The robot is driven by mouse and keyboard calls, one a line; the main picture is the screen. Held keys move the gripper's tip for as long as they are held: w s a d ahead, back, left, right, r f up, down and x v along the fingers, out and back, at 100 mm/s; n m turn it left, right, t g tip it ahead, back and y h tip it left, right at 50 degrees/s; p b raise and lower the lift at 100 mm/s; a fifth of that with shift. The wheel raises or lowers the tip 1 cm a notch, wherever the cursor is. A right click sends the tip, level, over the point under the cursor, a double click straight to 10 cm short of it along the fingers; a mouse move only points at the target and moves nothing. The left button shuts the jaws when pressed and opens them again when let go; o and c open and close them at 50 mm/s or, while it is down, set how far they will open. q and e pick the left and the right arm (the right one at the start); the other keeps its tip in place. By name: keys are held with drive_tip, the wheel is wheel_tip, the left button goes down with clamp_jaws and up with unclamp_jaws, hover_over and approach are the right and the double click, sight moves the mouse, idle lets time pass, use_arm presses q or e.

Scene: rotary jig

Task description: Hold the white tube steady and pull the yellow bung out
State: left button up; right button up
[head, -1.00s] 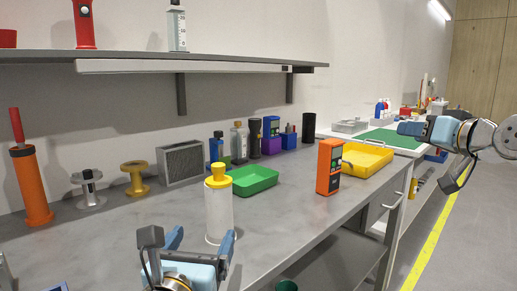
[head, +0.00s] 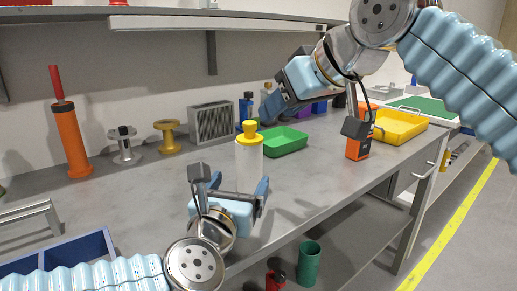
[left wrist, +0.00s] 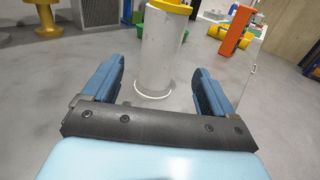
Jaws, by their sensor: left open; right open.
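The white tube (head: 249,168) stands upright on the grey bench near its front edge. The yellow bung (head: 249,131) sits in its top, with a wide cap and a narrow knob. In the left wrist view the tube (left wrist: 160,52) stands just beyond and between the open fingers, and only the lower part of the bung (left wrist: 172,6) shows. My left gripper (head: 236,187) is open, low in front of the tube; its fingers lie either side of the tube's lower part. My right gripper (head: 268,108) is open above the bench, to the right of the bung and apart from it.
A green tray (head: 284,141), an orange box (head: 357,148) and a yellow tray (head: 402,126) stand to the right. A yellow spool (head: 168,137), a metal spool (head: 125,146) and an orange cylinder (head: 72,140) stand left. A shelf (head: 160,20) overhangs the back.

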sight(252, 161)
use_arm(q)
drive_tip(key=x, duration=1)
drive_tip(key=shift+w, duration=0.2)
